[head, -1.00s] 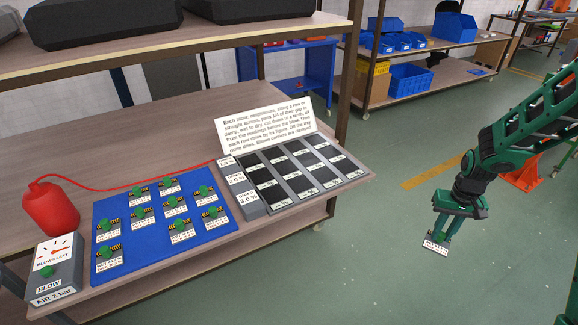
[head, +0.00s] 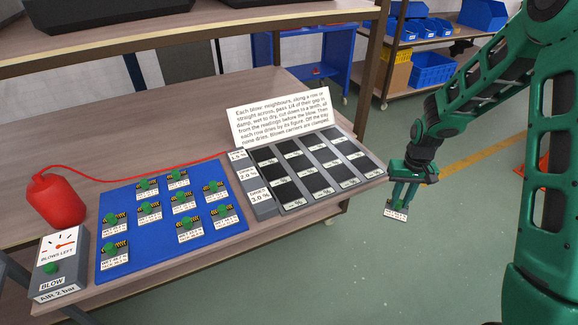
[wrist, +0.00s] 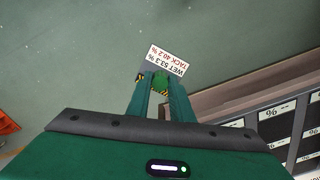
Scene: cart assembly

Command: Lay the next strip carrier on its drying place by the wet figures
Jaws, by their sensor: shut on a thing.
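My gripper (head: 402,193) is shut on a strip carrier (head: 396,211) by its green knob, off the right end of the bench and over the floor. In the wrist view the held carrier (wrist: 167,60) reads WET 53.3 %, TACK 40.2 %. Several more carriers with green knobs and striped edges, such as one at the front (head: 115,250), stand on the blue mat (head: 225,246). The grey drying tray (head: 290,208) has dark places in rows with small % labels. No carrier shows on the tray.
A white instruction card (head: 282,118) stands behind the tray. A red air bottle (head: 57,200) with a red hose and a BLOW box (head: 62,265) with a gauge stand at the left. A shelf (head: 180,38) overhangs the back of the bench. The floor around the held carrier is clear.

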